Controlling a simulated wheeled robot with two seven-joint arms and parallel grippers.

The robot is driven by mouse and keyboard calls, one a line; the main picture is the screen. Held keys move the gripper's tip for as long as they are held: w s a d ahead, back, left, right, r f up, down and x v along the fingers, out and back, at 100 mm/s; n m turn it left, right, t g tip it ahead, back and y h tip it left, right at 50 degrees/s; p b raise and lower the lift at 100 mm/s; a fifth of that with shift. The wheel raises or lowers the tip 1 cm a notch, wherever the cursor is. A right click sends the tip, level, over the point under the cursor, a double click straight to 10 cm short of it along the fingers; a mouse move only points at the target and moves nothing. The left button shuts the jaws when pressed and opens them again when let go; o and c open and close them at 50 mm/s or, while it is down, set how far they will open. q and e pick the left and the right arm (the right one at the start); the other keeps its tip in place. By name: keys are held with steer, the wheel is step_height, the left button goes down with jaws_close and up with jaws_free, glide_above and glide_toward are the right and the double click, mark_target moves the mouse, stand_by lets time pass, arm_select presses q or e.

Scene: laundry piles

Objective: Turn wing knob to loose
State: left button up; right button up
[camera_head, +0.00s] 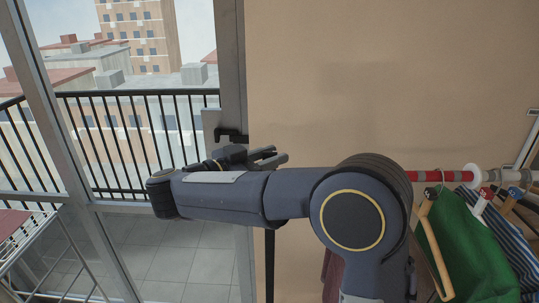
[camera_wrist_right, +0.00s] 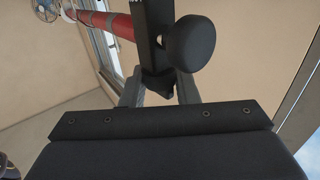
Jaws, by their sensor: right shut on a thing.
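In the right wrist view, a black upright bracket (camera_wrist_right: 151,35) carries a large round black knob (camera_wrist_right: 193,43) on its side. Below it a small dark angular piece, which looks like the wing knob (camera_wrist_right: 157,84), sits between the two grey fingers of my right gripper (camera_wrist_right: 158,92). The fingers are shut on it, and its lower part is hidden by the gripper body. In the head view my right gripper (camera_head: 268,156) is beside the wall edge, and my own arm hides most of the stand there. My left gripper is not in view.
A red rail (camera_head: 438,176) with a green garment (camera_head: 476,250) and other clothes on hangers is at the right. A glass balcony door with a black handle (camera_head: 232,135) is at the left. A tan wall (camera_head: 390,80) stands behind my arm.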

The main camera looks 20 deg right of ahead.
steer(key=m+g+p, duration=0.1)
steer(key=m+g, duration=0.1)
steer(key=g, duration=0.1)
steer(key=shift+r, duration=0.1)
steer(key=shift+m+g, duration=0.9)
steer(key=shift+g, duration=0.6)
steer(key=shift+f+m+g+p, duration=0.3)
steer(key=shift+m+g, duration=0.1)
steer(key=shift+g, duration=0.2)
steer(key=o, duration=0.9)
steer(key=shift+d+r, duration=0.1)
steer(key=shift+d, duration=0.05)
steer(key=shift+o, duration=0.2)
steer(key=v, duration=0.8)
